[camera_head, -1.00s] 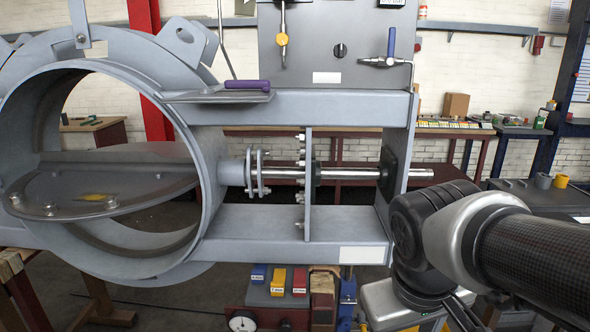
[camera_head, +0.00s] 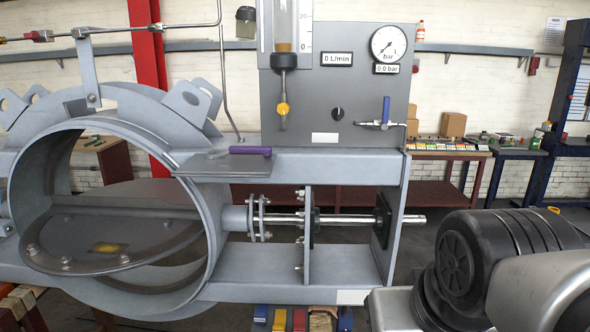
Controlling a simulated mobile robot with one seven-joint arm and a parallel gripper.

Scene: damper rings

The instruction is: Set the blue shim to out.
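A small blue block with a pale label, which looks like the blue shim (camera_head: 260,314), shows at the bottom edge of the head view, partly cut off. A yellow block (camera_head: 279,319) and a red block (camera_head: 299,319) stand beside it to the right. Whether the blue one lies in a holder or tray cannot be told, as its lower part is out of the picture. My gripper is not in view. Only bulky dark and silver links of my arm show at the lower right, well to the right of the blocks.
A grey frame (camera_head: 250,265) with a large round duct ring (camera_head: 213,235) and a tilted damper plate fills the left and middle, above the blocks. A shaft (camera_head: 345,219) runs through the frame. A panel with a pressure gauge (camera_head: 388,44) stands behind. A blue upright part (camera_head: 345,320) is right of the blocks.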

